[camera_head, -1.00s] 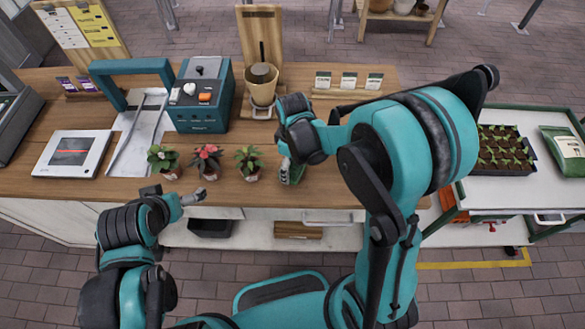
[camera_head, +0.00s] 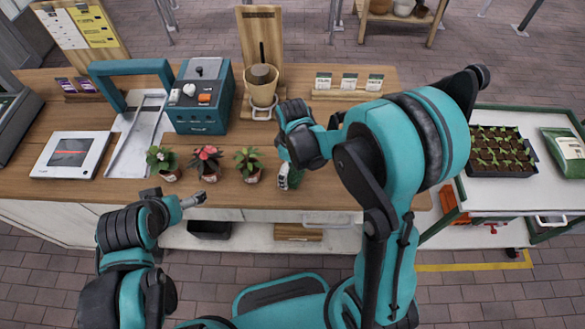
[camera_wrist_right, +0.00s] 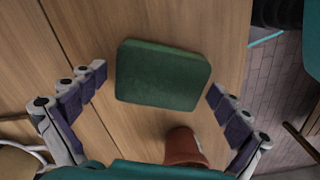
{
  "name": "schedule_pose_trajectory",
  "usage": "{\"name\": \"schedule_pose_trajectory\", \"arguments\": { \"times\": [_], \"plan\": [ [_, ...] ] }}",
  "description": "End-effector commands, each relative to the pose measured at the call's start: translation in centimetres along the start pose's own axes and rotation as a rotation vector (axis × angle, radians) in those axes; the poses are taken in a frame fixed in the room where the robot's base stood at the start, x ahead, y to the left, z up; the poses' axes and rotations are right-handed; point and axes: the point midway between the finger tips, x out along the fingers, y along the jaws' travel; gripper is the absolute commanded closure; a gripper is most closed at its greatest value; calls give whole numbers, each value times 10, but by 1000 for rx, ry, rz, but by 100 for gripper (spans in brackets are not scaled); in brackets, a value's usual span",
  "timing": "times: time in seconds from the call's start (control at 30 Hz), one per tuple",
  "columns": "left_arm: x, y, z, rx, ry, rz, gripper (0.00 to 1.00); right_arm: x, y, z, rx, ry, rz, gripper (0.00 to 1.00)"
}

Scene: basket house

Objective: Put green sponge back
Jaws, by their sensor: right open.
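The green sponge (camera_wrist_right: 162,75) is a flat, rounded block on the wooden counter in the right wrist view. My right gripper (camera_wrist_right: 157,80) is open, with one finger on each side of the sponge in that view. Gaps show between the fingers and the sponge, and I cannot tell the height above it. In the head view my right gripper (camera_head: 288,178) is at the counter's front edge, right of the potted plants, and mostly hides the sponge. My left gripper (camera_head: 194,200) is in front of the counter, apart from the sponge; its fingers are too small to read.
A reddish-brown pot (camera_wrist_right: 185,147) stands close to the sponge in the wrist view. Small potted plants (camera_head: 205,161) line the counter (camera_head: 235,195) to the left. A teal machine (camera_head: 203,98) and a beige pot (camera_head: 262,86) stand behind. A seedling tray (camera_head: 500,150) is on the right cart.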

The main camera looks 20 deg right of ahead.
Motion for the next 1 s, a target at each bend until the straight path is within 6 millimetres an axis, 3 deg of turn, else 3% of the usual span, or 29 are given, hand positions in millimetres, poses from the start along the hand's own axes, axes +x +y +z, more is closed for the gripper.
{"name": "schedule_pose_trajectory", "arguments": {
  "times": [0.5, 0.73, 0.87, 1.0],
  "plan": [
    [-26, 0, -19, 0, 0, 0, 0, -102, 0, 0, 0, 0, 0, 0],
    [-29, 0, -21, 0, 0, 0, 0, -123, -1, 2, 11, 6, 6, 0],
    [-29, 0, -21, 0, 0, 0, 0, -140, -6, 14, 97, 49, 46, 0],
    [-29, 0, -21, 0, 0, 0, 0, -164, -17, 39, 289, 157, 126, 0]
  ]
}}
